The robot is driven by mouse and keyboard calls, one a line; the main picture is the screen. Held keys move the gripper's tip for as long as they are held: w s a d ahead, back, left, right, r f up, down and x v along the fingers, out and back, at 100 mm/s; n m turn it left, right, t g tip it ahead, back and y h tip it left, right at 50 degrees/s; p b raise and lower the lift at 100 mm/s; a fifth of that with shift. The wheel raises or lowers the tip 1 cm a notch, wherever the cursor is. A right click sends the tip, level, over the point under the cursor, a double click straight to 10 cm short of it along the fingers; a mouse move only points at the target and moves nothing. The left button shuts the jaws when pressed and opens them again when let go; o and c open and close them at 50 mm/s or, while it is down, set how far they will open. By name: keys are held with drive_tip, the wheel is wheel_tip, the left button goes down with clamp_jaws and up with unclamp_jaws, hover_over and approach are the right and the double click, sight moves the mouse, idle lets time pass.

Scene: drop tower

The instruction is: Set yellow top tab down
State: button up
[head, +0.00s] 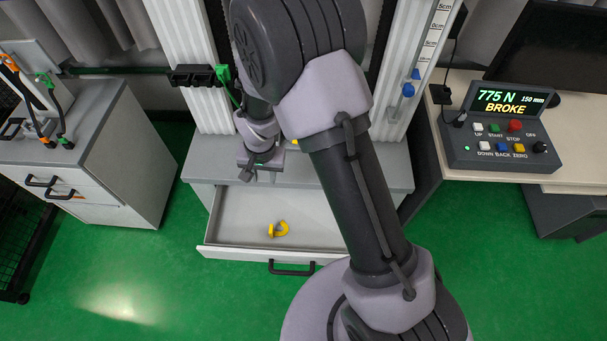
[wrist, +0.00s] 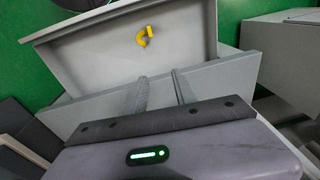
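A yellow hook-shaped piece (head: 278,230) lies on the floor of the open drawer (head: 235,215), near its front. The wrist view shows the same yellow piece (wrist: 144,38) in the drawer (wrist: 100,50). A small yellow patch (head: 294,141) shows at the tower base, mostly hidden by my arm; I cannot tell which piece is the top tab. My gripper (head: 250,176) is above the back of the drawer, apart from the yellow piece. In the wrist view my gripper (wrist: 161,77) has its fingers apart, with nothing seen between them.
The control box (head: 505,130) on the right desk reads 775 N, 150 mm, BROKE. White tower columns (head: 195,60) stand behind the drawer. A grey cabinet (head: 120,150) with cables and tools stands at left. Most of the drawer floor is bare.

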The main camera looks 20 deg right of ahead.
drive_tip(key=s+d+r+t, duration=0.1)
drive_tip(key=s+d+r, duration=0.1)
drive_tip(key=r, duration=0.7)
drive_tip(key=s+d+r+t, duration=0.1)
drive_tip(key=s+d+r, duration=0.1)
drive_tip(key=r, duration=0.7)
drive_tip(key=s+d+r+t+y, duration=0.1)
drive_tip(key=s+d+r+t, duration=0.1)
drive_tip(key=s+r, duration=1)
drive_tip(key=s, duration=0.4)
drive_tip(key=shift+s+d+r+t, duration=0.3)
drive_tip(key=shift+s+d+r, duration=0.05)
drive_tip(key=shift+s+d, duration=0.05)
drive_tip(key=shift+f+b, duration=0.65)
drive_tip(key=shift+b, duration=0.05)
